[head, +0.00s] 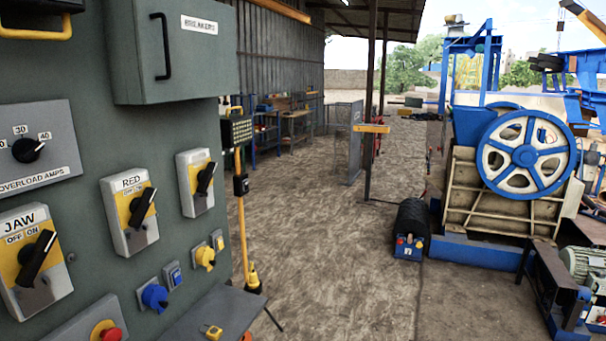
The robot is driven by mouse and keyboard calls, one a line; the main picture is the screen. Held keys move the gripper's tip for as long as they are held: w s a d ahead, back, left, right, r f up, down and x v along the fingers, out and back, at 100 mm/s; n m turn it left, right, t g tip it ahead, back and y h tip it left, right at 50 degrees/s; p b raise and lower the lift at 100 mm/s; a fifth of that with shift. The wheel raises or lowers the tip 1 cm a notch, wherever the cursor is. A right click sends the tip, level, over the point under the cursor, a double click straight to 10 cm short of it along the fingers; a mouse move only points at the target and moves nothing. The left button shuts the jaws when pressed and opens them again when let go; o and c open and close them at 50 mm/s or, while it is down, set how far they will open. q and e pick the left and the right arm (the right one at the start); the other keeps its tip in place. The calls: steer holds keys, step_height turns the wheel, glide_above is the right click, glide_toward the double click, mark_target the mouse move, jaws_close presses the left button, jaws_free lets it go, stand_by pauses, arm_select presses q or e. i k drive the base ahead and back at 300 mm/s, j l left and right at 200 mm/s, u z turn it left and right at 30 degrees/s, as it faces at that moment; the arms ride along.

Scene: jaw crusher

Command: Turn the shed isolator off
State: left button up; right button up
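A grey electrical panel (95,200) fills the left side. It carries a rotary isolator labelled JAW (20,282) at lower left, one labelled RED (120,237) in the middle, and a third isolator (187,200) to the right. Each has a yellow plate and a black handle; all three handles slant, upper end to the right. On JAW, the upper end lies on the ON side. The third isolator's label is too small and oblique to read, and no label reading SHED is legible. Neither of my grippers shows.
A closed BREAKERS box (172,55) projects from the panel top. An overload dial (30,150), blue knob (154,297), yellow knob (205,257) and red button (107,332) are nearby. A shelf (215,318) juts out below. Open dirt floor (330,250) lies right, before the crusher (510,175).

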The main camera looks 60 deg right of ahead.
mark_target(203, 177)
steer(key=z, duration=1.25)
steer(key=i+l, duration=0.15)
steer(key=l, duration=0.2)
steer(key=i+l+u, duration=0.15)
steer(key=l, duration=0.2)
